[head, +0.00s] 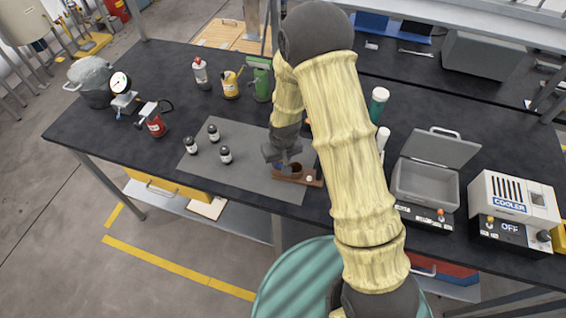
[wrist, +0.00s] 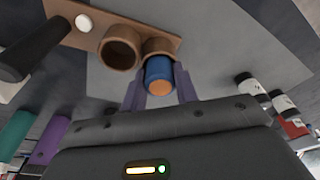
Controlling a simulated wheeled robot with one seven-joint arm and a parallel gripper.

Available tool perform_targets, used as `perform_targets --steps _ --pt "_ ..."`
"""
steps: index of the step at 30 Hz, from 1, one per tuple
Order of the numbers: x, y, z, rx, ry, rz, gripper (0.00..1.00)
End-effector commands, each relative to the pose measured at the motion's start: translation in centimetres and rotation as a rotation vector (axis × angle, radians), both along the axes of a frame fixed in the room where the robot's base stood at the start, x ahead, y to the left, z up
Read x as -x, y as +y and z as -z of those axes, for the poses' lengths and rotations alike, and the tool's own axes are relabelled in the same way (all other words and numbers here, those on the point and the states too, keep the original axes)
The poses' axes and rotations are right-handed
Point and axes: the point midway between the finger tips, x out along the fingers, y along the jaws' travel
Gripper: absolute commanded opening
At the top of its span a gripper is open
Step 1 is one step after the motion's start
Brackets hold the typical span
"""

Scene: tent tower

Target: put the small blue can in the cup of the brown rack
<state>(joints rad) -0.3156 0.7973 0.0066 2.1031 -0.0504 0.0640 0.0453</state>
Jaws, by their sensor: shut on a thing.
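The small blue can (wrist: 158,68) has an orange end and is between my gripper's two fingers (wrist: 158,92) in the wrist view. My gripper is shut on it. The brown rack (head: 312,182) lies on the grey mat at the front of the bench; in the wrist view it is a brown strip (wrist: 100,38) with two round cups. One cup (wrist: 120,50) is open and empty-looking. The can overlaps the other cup (wrist: 160,44); whether it is inside or in front I cannot tell. In the head view my gripper (head: 281,163) is at the rack's left end and mostly hides the can.
Several small dark bottles with white labels (head: 225,155) stand on the grey mat (head: 240,175) left of my gripper. An open grey box (head: 425,185) and a cooler (head: 515,200) stand to the right. The mat's front left is clear.

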Motion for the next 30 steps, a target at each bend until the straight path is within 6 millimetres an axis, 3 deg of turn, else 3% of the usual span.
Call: perform_targets --steps 1,7,8,9,10,14,22,30 --pt "2.0 -0.7 3.6 0.026 0.068 -0.003 0.08" --pt "1.8 -0.4 3.9 0.032 0.073 -0.004 0.08" --pt "1.8 -0.4 4.0 0.033 0.073 -0.004 0.35" --pt "1.7 -0.3 4.1 0.034 0.074 -0.003 0.43" --pt "1.7 -0.2 4.1 0.035 0.075 -0.003 0.48" --pt "1.5 0.0 4.2 0.039 0.076 -0.003 0.48" --pt "1.4 0.2 2.6 0.040 0.074 -0.002 0.48" --pt "2.4 -0.7 -1.8 0.022 0.061 -0.002 0.51"
